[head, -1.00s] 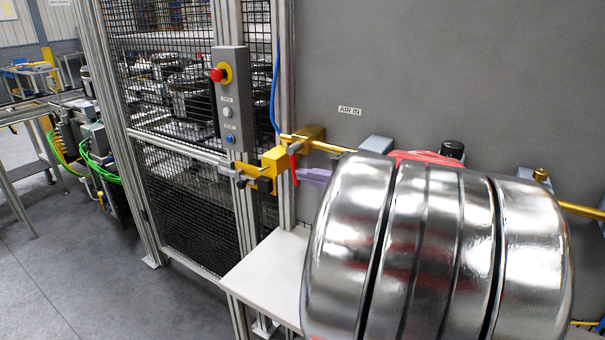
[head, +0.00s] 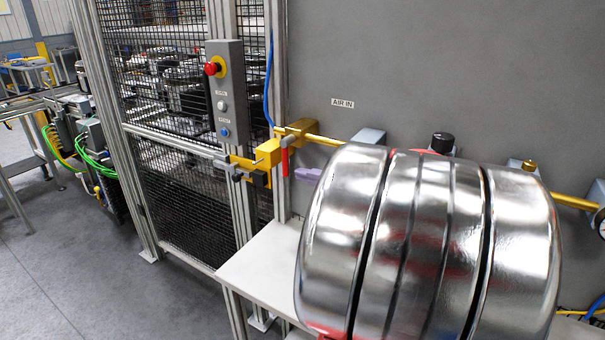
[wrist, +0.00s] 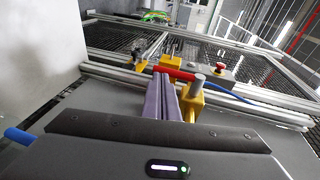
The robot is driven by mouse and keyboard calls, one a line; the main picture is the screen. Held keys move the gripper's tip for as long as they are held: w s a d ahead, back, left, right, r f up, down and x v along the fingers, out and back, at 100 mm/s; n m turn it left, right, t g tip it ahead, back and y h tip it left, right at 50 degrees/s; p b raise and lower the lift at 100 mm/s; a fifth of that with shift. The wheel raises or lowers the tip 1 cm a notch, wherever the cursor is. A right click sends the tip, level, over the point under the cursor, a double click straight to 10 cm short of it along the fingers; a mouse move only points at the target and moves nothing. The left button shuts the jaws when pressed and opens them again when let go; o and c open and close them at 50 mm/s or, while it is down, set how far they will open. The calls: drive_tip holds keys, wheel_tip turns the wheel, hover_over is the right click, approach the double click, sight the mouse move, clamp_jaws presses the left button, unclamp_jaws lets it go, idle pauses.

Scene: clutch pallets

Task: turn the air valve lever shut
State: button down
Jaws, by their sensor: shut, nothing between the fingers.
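The red valve lever (head: 285,160) hangs down, nearly upright, at the yellow valve body (head: 297,129) on the brass pipe. My gripper (head: 299,173) has lavender fingers and is just right of the lever's lower part; my chrome arm hides the rest of it. In the wrist view, the shut, empty fingers (wrist: 165,76) point at the red lever (wrist: 178,73), which crosses just beyond their tips. A grey round post (wrist: 197,84) stands at the lever's right end. I cannot tell whether the fingertips touch the lever.
A yellow bracket (head: 258,162) stands left of the lever on the fence post. A control box (head: 224,95) with a red button is above it. An "AIR IN" label (head: 342,103) is on the grey panel. A white bench top (head: 258,265) lies below.

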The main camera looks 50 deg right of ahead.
drive_tip(key=s, duration=1.1)
idle(0.5)
